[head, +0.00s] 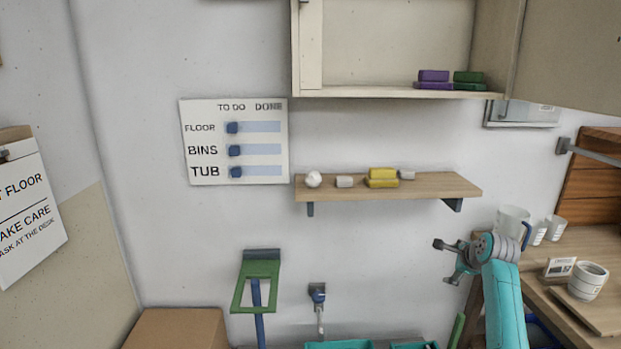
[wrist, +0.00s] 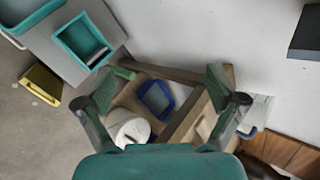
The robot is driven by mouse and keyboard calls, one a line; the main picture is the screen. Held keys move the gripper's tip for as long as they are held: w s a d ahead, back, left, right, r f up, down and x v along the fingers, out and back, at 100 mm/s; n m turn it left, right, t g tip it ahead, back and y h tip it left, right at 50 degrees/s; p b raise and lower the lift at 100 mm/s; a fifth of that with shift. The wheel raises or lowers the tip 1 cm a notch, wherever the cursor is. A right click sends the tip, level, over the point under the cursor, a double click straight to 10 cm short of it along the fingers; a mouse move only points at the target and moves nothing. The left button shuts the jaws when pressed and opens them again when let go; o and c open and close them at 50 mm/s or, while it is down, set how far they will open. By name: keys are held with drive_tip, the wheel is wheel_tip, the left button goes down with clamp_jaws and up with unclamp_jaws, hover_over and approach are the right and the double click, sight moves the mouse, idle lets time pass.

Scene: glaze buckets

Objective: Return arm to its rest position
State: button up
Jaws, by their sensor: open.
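My gripper (head: 446,262) is at the lower right of the head view, at the end of my teal arm. Its two fingers are spread apart and point left, with nothing between them. It is in front of the wall, below the right end of the wooden shelf (head: 430,187) and left of the wooden counter (head: 602,248). In the wrist view my gripper (wrist: 162,80) is open, with a finger on each side. Between and beyond the fingers are a blue-rimmed container (wrist: 171,99) and a white round thing (wrist: 130,130), both lower down.
A white mug (head: 511,223) and cups stand at the counter's back, close to my gripper. An open cabinet (head: 385,45) hangs above the shelf. A green-framed tool (head: 257,283) leans at the wall. A teal sink-like basin (wrist: 82,40) is left in the wrist view. Space left of my gripper looks clear.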

drive_tip(key=s+a+f+n, duration=0.2)
drive_tip(key=s+a+f, duration=0.15)
drive_tip(key=f, duration=0.35)
drive_tip(key=s+a+f+n+t, duration=0.1)
drive_tip(key=s+a+f, duration=0.1)
drive_tip(key=s+f, duration=0.4)
drive_tip(key=s+a+f+n, duration=0.2)
drive_tip(key=s+a+f, duration=0.15)
drive_tip(key=f, duration=0.45)
drive_tip(key=s+a+f+n+t+h, duration=0.1)
drive_tip(key=s+a+f+n, duration=0.3)
drive_tip(key=s, duration=0.6)
drive_tip(key=s+a+f+n, duration=0.1)
drive_tip(key=s+a+f, duration=0.3)
drive_tip(key=s, duration=0.6)
drive_tip(key=s+a+r+n+t, duration=0.1)
drive_tip(key=s+a+r+n, duration=0.15)
drive_tip(key=s, duration=0.95)
drive_tip(key=s+a+r+n+t, duration=0.1)
drive_tip(key=s+n, duration=0.3)
drive_tip(key=s, duration=0.8)
drive_tip(key=s+a+r+n+t+y, duration=0.1)
drive_tip(key=s+r+n, duration=0.5)
drive_tip(key=s+r, duration=0.9)
drive_tip(key=shift+a+r+t, duration=0.3)
drive_tip(key=shift+a+r, duration=0.05)
drive_tip(key=shift+a, duration=0.35)
